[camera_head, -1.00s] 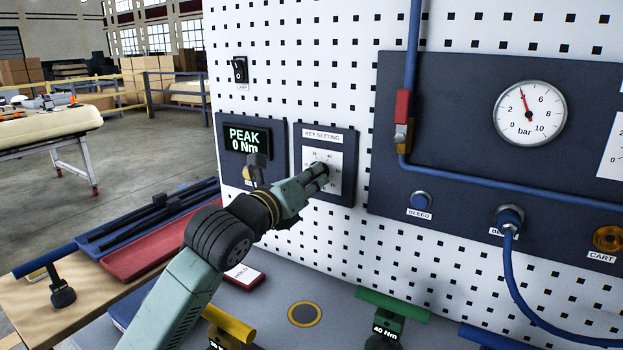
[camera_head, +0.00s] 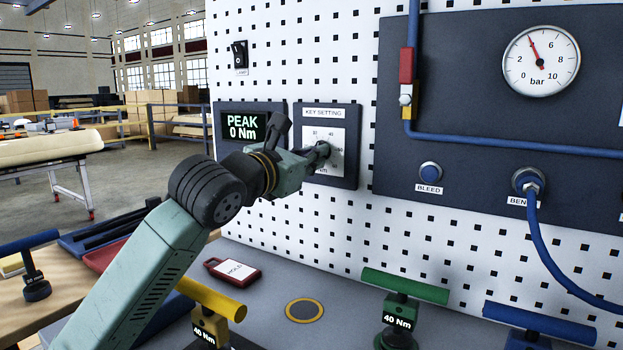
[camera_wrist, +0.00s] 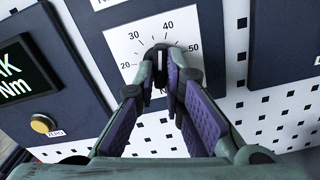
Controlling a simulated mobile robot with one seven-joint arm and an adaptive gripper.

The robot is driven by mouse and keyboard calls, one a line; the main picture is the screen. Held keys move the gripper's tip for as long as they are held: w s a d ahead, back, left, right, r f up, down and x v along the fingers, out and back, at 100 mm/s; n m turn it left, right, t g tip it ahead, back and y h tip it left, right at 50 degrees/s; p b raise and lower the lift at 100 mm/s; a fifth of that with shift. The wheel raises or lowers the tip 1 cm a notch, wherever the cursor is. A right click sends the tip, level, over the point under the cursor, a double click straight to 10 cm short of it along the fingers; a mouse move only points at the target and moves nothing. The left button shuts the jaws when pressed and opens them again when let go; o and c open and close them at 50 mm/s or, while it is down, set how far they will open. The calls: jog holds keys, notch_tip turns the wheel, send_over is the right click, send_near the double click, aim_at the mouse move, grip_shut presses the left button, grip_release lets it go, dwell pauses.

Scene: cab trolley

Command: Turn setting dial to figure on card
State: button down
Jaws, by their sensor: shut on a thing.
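The KEY SETTING panel (camera_head: 328,118) is on the pegboard, with a white scale plate. In the wrist view the scale (camera_wrist: 122,46) shows the figures 20, 30, 40 and 50. The black setting dial (camera_wrist: 160,58) is at the scale's centre, partly hidden between my fingers. My gripper (camera_wrist: 164,70) is shut on the dial. In the head view my gripper (camera_head: 318,155) covers part of the dial and scale. The dial's pointer cannot be read clearly. A card with a red edge (camera_head: 232,270) lies on the bench and seems to read HOLD.
A PEAK display (camera_head: 241,127) reading 0 Nm is left of the dial. Yellow (camera_head: 210,300) and green (camera_head: 405,285) T-handled tools, both labelled 40 Nm, stand on the bench. A blue hose (camera_head: 545,240) hangs at the right below a bar gauge (camera_head: 541,61).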

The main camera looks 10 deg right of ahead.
jog(key=shift+m+b, duration=2.6)
jog(key=shift+m, duration=1.1)
jog(key=shift+r, duration=0.1)
jog(key=c, duration=1.7)
grip_release()
jog(key=v, duration=1.2)
